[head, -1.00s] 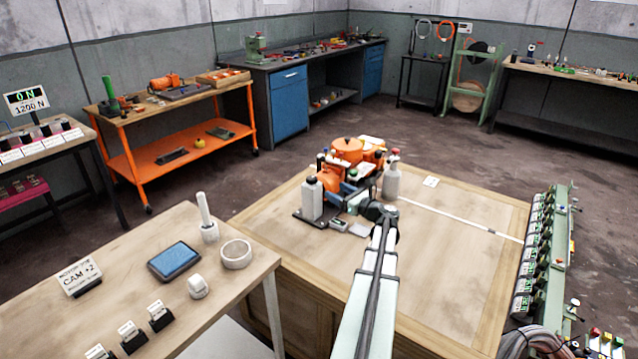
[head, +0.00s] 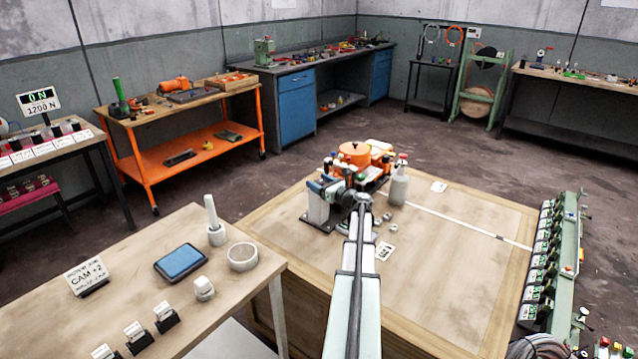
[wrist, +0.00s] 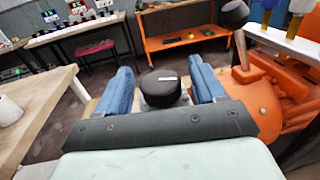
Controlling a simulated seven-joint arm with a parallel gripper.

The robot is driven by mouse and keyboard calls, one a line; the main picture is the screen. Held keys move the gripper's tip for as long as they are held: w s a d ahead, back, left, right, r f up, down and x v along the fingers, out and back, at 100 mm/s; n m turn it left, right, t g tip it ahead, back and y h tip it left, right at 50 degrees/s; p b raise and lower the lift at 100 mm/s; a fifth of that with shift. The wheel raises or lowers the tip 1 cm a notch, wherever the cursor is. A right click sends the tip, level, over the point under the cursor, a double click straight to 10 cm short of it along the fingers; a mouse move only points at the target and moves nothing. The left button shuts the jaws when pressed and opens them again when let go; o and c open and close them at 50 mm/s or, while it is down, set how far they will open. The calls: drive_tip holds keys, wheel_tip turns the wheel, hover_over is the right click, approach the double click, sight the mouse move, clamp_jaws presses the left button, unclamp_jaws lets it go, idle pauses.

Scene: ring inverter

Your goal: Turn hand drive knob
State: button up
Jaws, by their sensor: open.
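The orange machine (head: 354,153) stands on the big wooden table and fills the right of the wrist view (wrist: 262,105). In the wrist view, a round black knob (wrist: 163,90) with a white mark on top sits on a pale block. My gripper (wrist: 163,80) is open, its two blue fingers on either side of this knob with small visible gaps. A second black knob (wrist: 233,12) tops a tan handle at the upper right. In the head view my gripper (head: 327,183) is at the machine's left front, and my arm partly hides that area.
A grey bottle (head: 399,187) with a red cap stands right of the machine. A green rack (head: 550,270) edges the table's right.

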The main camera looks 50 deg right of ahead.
drive_tip(key=shift+w, duration=0.2)
drive_tip(key=c, duration=0.9)
drive_tip(key=shift+c, duration=0.2)
drive_tip(key=shift+a+h, duration=0.1)
drive_tip(key=shift+h, duration=0.2)
drive_tip(key=m+h, duration=0.2)
drive_tip(key=shift+a+g+h, duration=0.1)
drive_tip(key=shift+g+h, duration=0.3)
drive_tip(key=shift+m+g+h, duration=1.1)
drive_tip(key=shift+m+h, duration=0.5)
drive_tip(key=shift+h, duration=0.5)
drive_tip(key=shift+d+m+g+h, duration=0.2)
drive_tip(key=shift+m+g+h, duration=0.2)
drive_tip(key=shift+h, duration=0.1)
